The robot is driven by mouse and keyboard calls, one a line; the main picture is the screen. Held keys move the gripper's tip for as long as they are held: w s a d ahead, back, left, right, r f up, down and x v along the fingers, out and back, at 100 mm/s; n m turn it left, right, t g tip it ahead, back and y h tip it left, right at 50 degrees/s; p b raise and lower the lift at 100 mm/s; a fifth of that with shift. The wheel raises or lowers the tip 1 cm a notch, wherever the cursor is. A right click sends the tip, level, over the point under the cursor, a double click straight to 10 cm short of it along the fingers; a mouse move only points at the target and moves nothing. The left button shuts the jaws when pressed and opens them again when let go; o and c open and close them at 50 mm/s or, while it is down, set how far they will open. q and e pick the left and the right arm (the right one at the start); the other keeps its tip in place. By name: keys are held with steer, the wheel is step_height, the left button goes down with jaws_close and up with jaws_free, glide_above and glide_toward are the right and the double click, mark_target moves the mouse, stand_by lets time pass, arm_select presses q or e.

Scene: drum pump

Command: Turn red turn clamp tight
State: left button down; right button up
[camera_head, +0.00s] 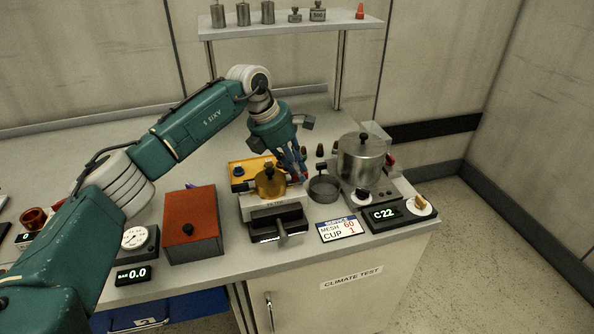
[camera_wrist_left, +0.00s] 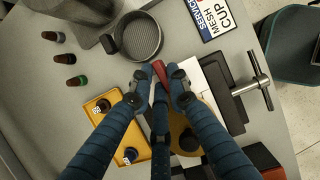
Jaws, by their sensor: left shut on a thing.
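The red turn clamp (camera_head: 305,177) shows as a small red piece at the right side of the brass filter housing (camera_head: 269,184). In the left wrist view the red turn clamp (camera_wrist_left: 159,70) sticks out between my fingertips. My left gripper (camera_head: 298,174) reaches down from above and is shut on it; the fingers hide most of the clamp. The fingertips of the left gripper (camera_wrist_left: 159,88) also show in the left wrist view, with the brass housing (camera_wrist_left: 206,103) partly hidden behind them. My right gripper is not in view.
A round mesh sieve (camera_head: 323,189) stands close right of the gripper, with a metal pot (camera_head: 362,158) beyond it. A yellow tray (camera_head: 238,170) with dark-capped bottles lies left of the housing. A black vise-like block (camera_head: 276,218) and red box (camera_head: 190,222) stand in front.

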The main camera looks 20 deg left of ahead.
arm_select(q)
steer(key=shift+w+m, duration=0.1)
steer(key=shift+m, duration=0.3)
steer(key=c, duration=1.7)
jaws_free()
steer(key=shift+o, duration=0.2)
steer(key=shift+r, duration=0.1)
steer(key=v, duration=1.2)
steer(key=shift+w, duration=0.15)
